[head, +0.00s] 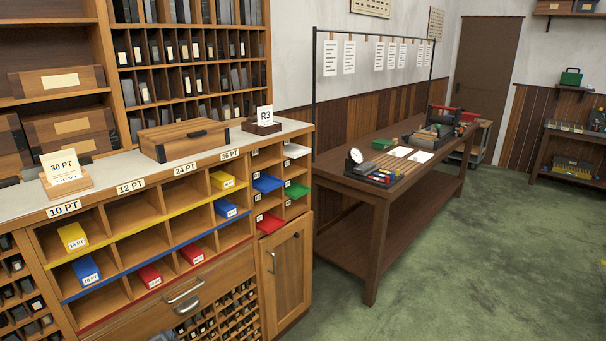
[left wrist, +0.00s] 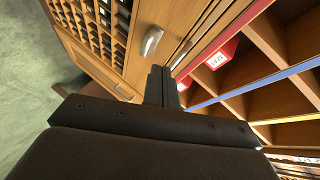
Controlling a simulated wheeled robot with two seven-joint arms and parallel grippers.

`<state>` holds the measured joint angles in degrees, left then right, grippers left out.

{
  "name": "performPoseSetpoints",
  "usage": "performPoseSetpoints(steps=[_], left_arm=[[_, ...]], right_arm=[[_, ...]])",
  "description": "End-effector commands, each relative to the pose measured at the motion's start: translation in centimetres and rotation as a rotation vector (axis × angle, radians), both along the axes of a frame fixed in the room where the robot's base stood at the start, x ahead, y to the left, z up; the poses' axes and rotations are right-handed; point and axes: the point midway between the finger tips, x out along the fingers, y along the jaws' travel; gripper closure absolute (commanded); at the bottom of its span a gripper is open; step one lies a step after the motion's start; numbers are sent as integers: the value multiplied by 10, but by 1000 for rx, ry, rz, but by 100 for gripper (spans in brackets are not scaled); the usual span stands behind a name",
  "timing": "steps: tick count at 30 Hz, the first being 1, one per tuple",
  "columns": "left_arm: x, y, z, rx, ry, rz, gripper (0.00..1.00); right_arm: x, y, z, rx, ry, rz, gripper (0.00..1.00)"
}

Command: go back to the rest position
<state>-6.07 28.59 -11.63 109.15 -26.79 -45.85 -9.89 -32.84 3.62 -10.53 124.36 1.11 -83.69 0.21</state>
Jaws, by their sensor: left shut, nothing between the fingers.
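My left gripper (left wrist: 160,88) shows in the left wrist view with its two dark fingers together and nothing between them. It is in front of the wooden cabinet (head: 291,270), near a metal drawer handle (left wrist: 151,42) and below the open compartments. In the head view only a small dark piece, likely of this gripper, shows at the bottom edge, so its pose there is hard to tell. My right gripper is in neither view.
The cabinet's compartments hold yellow (head: 72,236), blue (head: 87,271) and red (head: 149,276) boxes. A wooden case (head: 185,139) and an R3 card (head: 265,115) stand on the counter. A long table (head: 377,187) stands to the right. The green floor (head: 450,270) is clear.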

Motion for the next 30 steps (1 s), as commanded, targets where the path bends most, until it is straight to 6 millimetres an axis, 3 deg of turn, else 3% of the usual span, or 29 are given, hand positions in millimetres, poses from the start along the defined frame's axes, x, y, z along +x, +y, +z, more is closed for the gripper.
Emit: performPoseSetpoints(steps=[5, 12, 21, 27, 30], left_arm=[[-36, -18, -15, -241, 151, 198, 100], [-141, -100, -69, -549, 457, 375, 100], [-274, -207, -112, -806, 727, 425, 100], [-342, -242, -138, -871, 825, 478, 100], [-364, -248, -147, -881, 856, 495, 100]], right_arm=[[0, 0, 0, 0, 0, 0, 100], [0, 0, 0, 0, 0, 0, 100], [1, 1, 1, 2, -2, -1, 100], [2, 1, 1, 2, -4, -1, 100], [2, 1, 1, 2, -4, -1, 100]])
